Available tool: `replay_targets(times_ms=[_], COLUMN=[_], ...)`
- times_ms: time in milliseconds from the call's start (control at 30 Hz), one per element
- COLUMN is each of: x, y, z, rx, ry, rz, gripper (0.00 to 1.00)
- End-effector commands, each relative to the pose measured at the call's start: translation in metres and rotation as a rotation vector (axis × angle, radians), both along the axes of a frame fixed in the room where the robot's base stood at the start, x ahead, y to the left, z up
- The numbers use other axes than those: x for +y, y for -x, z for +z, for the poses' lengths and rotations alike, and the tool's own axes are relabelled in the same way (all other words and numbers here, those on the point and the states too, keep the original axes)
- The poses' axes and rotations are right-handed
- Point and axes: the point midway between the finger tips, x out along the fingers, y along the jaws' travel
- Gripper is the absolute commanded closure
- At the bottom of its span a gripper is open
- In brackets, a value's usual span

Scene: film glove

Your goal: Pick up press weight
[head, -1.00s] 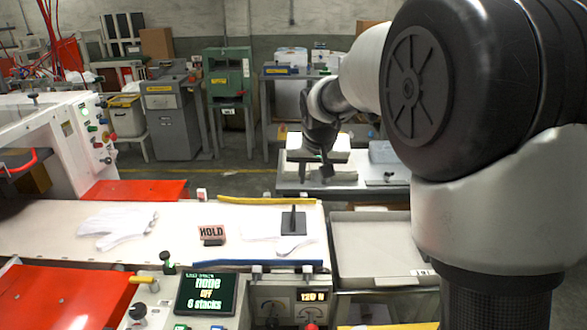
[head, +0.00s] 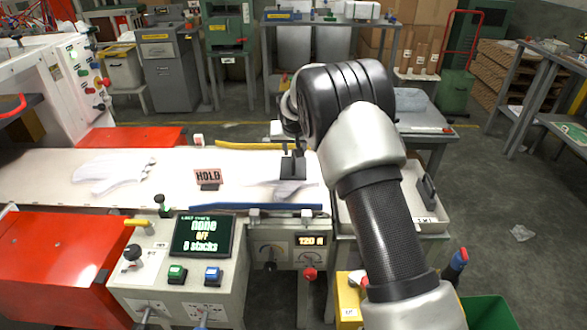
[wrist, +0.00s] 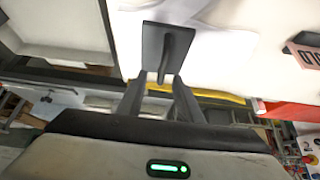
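The press weight (head: 293,169) is a dark flat plate with an upright handle. It rests on a white glove (head: 297,190) at the right end of the white table. In the wrist view the plate (wrist: 153,42) and its handle show just past my fingertips. My gripper (wrist: 161,80) is open, with one finger towards each side of the handle's near end. I cannot tell whether either finger touches it. In the head view my gripper (head: 291,150) is small and partly hidden by my arm, right above the weight.
A HOLD sign (head: 208,177) stands left of the weight, and another white glove (head: 113,172) lies farther left. A yellow strip (head: 262,146) and a blue strip (head: 255,206) edge the table.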

Motion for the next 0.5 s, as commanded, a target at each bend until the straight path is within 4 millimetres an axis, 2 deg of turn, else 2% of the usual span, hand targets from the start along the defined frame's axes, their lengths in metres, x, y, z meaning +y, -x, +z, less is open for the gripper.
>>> replay_targets(times_ms=[167,367,500], x=[0.0,0.004,0.004], y=[-0.005,-0.017,-0.026], z=[-0.01,-0.039,-0.049], rx=[0.0,0.001,-0.001], ry=[0.0,0.0,0.0], rz=[0.0,-0.001,-0.002], gripper=[0.68,0.68,0.68])
